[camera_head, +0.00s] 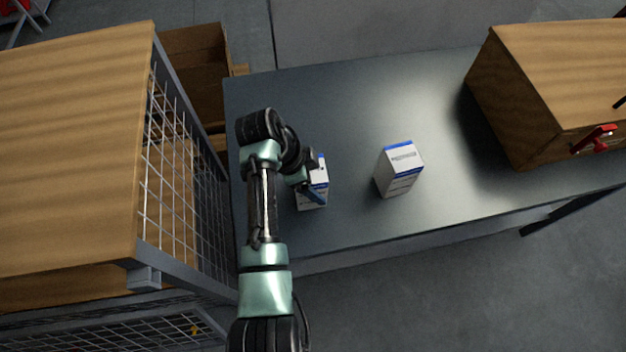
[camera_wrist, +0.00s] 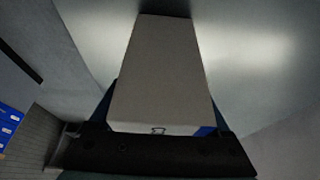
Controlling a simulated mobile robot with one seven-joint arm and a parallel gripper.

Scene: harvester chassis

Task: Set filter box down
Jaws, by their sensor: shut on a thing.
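My gripper (camera_head: 315,184) is over the left part of the grey table, shut on a white filter box (camera_head: 312,201) with blue edging. The arm and fingers hide part of that box. In the wrist view the held filter box (camera_wrist: 163,72) fills the middle as a plain pale face between the fingers, with a little blue at its near edge. Whether its bottom touches the table cannot be told. A second white and blue box (camera_head: 400,169) stands upright on the table to the right, apart from my gripper.
The grey table (camera_head: 350,110) is bare around the boxes. A wooden case (camera_head: 545,80) with a red clamp (camera_head: 597,139) sits at its right end. A large wood-topped wire cage (camera_head: 75,150) stands close on the left. A blue printed item (camera_wrist: 11,124) shows at the wrist view's left edge.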

